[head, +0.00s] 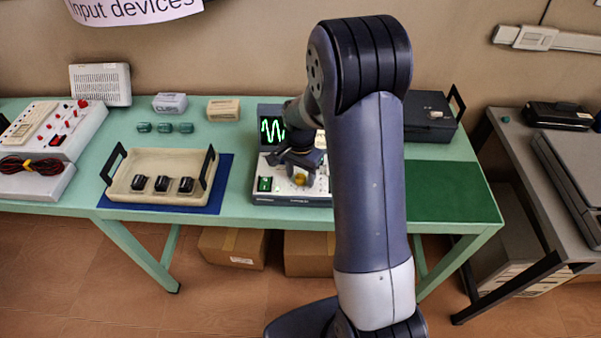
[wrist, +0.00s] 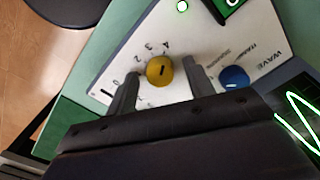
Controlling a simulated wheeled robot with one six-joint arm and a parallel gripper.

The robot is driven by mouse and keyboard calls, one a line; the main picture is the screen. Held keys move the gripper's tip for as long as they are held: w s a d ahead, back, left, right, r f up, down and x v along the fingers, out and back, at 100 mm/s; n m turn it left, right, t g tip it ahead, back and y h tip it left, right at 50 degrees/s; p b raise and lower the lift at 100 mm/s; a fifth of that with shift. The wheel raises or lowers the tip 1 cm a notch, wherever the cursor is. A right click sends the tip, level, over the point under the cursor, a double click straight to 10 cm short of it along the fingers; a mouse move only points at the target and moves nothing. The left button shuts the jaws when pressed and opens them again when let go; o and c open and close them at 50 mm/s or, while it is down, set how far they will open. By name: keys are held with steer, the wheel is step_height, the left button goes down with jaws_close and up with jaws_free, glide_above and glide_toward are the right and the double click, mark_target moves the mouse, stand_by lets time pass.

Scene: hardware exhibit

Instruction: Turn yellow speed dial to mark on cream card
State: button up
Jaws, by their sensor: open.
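The yellow speed dial (wrist: 158,76) sits on the white sloping panel of a device, with printed numbers around it and a short dark mark on its face. It also shows in the head view (head: 300,180), small and partly hidden by my arm. My gripper (wrist: 160,67) is open, with one finger on each side of the dial and visible gaps between. In the head view my gripper (head: 300,163) is over the panel.
A blue dial (wrist: 234,78) is close beside the right finger. A screen with a green wave (head: 271,127) stands behind the panel. A cream tray (head: 125,186) with black blocks is to the left; a green mat (head: 450,190) lies clear to the right.

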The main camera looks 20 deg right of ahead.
steer(key=c, duration=1)
steer(key=shift+o, duration=0.2)
steer(key=n+b, duration=0.1)
steer(key=n, duration=0.2)
steer(key=shift+n, duration=0.4)
steer(key=n+b, duration=0.1)
steer(key=n, duration=0.2)
steer(key=shift+n, duration=0.3)
steer(key=n+b, duration=0.1)
steer(key=n, duration=0.3)
steer(key=shift+n, duration=0.3)
steer(key=shift+n+b, duration=0.3)
steer(key=shift+n, duration=1.5)
